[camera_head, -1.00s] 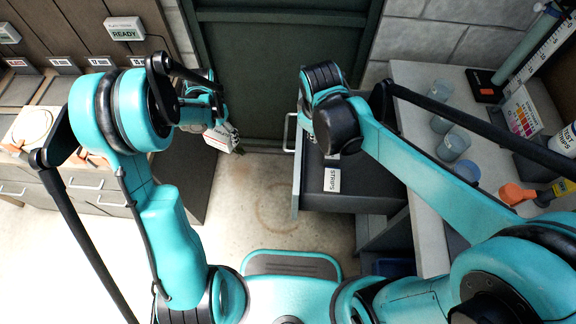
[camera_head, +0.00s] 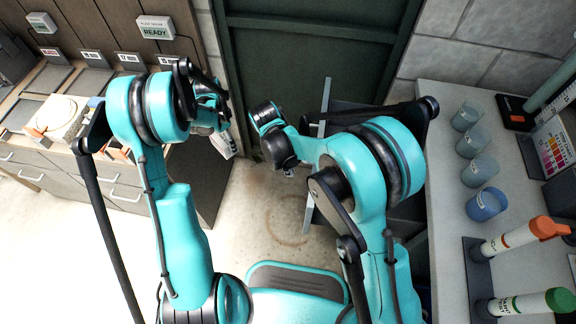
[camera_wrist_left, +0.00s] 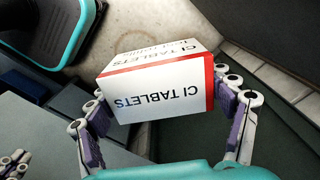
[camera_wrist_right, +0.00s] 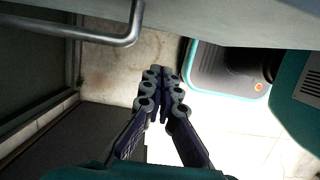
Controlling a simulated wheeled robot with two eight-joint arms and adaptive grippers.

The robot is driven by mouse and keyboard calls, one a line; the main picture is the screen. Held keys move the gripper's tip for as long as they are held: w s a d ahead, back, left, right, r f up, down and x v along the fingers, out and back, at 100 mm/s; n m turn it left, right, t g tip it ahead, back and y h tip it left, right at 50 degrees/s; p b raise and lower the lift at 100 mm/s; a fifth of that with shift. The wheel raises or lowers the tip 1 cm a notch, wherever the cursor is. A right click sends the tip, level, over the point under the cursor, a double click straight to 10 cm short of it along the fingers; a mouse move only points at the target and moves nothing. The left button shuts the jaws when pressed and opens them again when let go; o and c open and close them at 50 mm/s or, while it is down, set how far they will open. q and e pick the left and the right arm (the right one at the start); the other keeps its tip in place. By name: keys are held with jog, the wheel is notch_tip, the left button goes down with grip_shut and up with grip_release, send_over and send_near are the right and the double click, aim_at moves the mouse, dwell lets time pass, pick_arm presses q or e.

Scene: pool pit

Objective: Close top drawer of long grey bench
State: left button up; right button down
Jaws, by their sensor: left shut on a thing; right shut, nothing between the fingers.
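The long grey bench (camera_head: 447,235) stands on the right in the head view. Its top drawer (camera_head: 324,100) is pulled out, and my right arm hides most of it. In the right wrist view, the drawer's bar handle (camera_wrist_right: 105,38) is at the upper left, on a grey panel. My right gripper (camera_wrist_right: 160,76) is shut and empty, on the outer side of the drawer front. In the head view, the right gripper (camera_head: 287,170) is left of the drawer front. My left gripper (camera_head: 222,130) is shut on a white-and-red CI Tablets box (camera_wrist_left: 160,100), away from the drawer.
Several cups (camera_head: 481,169) and bottles (camera_head: 520,236) stand on the bench top. A dark green door (camera_head: 300,45) is behind. Another bench with drawers (camera_head: 85,178) and a READY sign (camera_head: 155,27) are at the left. Bare floor (camera_head: 262,215) lies between the benches.

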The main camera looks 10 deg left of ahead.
pick_arm(q)
notch_tip(320, 180, down, 2)
jog(key=shift+f+b, duration=0.1)
jog(key=shift+b, duration=0.6)
jog(key=shift+f+b, duration=0.5)
jog(key=shift+b, duration=0.1)
jog(key=shift+f, duration=0.15)
pick_arm(e)
jog(key=d+f, duration=0.4)
jog(key=d, duration=0.1)
jog(key=shift+r, duration=0.1)
